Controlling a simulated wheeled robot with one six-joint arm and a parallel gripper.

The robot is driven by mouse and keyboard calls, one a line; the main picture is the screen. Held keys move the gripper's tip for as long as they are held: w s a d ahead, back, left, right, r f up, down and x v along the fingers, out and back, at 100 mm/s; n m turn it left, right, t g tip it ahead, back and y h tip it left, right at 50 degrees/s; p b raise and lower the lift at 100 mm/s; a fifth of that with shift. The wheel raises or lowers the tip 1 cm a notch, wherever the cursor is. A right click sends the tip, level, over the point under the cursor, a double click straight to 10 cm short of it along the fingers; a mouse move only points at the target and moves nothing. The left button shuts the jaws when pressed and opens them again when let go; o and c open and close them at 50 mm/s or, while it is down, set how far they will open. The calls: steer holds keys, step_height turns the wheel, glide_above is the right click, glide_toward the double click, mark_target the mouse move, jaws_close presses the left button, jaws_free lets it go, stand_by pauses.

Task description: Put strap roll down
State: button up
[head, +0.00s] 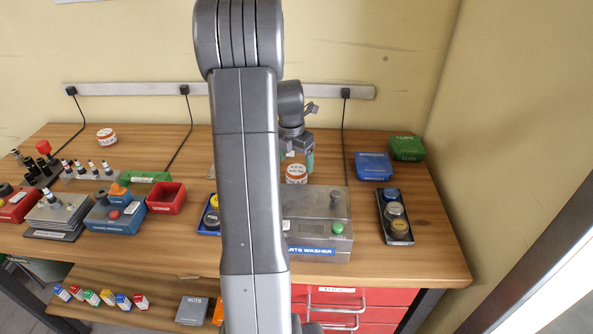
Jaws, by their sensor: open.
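A short white roll with red lettering (296,173), which looks like the strap roll, sits on the wooden bench behind the grey parts washer (318,225). Its label is too small to read. My gripper (297,160) is right at the roll's top and far side, pointing down, with its jaws open. My own arm hides the bench to the left of the roll. I cannot tell whether a finger still touches the roll.
A similar white-and-red roll (107,137) stands at the back left. A blue box (373,167) and a green box (406,148) stand to the right, with a dark tray of round parts (396,218) in front. A wall power strip (140,89) with cables runs behind the bench.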

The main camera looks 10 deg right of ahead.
mark_target(294, 171)
step_height(294, 171, up, 6)
steer(key=shift+s+a+r, duration=0.25)
steer(key=shift+a, duration=0.1)
